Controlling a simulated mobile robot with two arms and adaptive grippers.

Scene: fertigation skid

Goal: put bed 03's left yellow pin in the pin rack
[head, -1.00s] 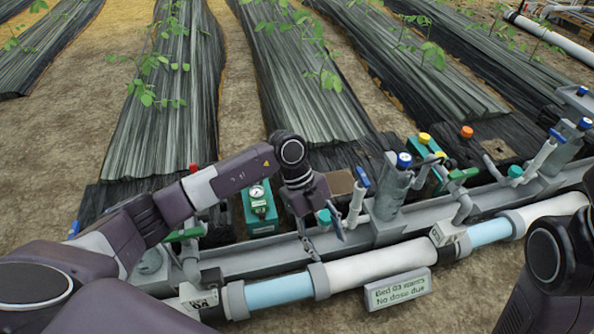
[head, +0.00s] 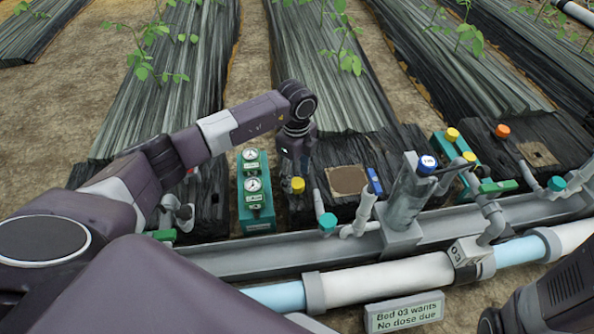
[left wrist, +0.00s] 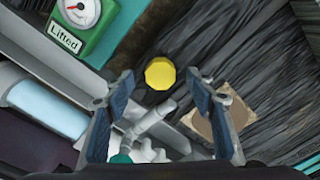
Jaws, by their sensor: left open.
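A yellow round-topped pin (head: 298,185) shows just below my left gripper (head: 296,160) in the head view, right of a teal gauge box. In the left wrist view the yellow pin (left wrist: 160,73) lies ahead of the fingertips, roughly midway between them. The left gripper is open, with nothing between its fingers. Two more yellow tops, one (head: 452,134) on a teal block and one (head: 470,157) nearer, show farther right. I cannot tell for sure which part is the pin rack. My right gripper is out of view.
The teal gauge box (head: 256,192) stands close left of the gripper; a gauge label reads "Lifted" in the wrist view. A grey upright canister (head: 408,195) with a blue cap, a grey trough (head: 270,258) and pipes lie right and in front. The bed 03 sign (head: 404,312) reads "No dose due".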

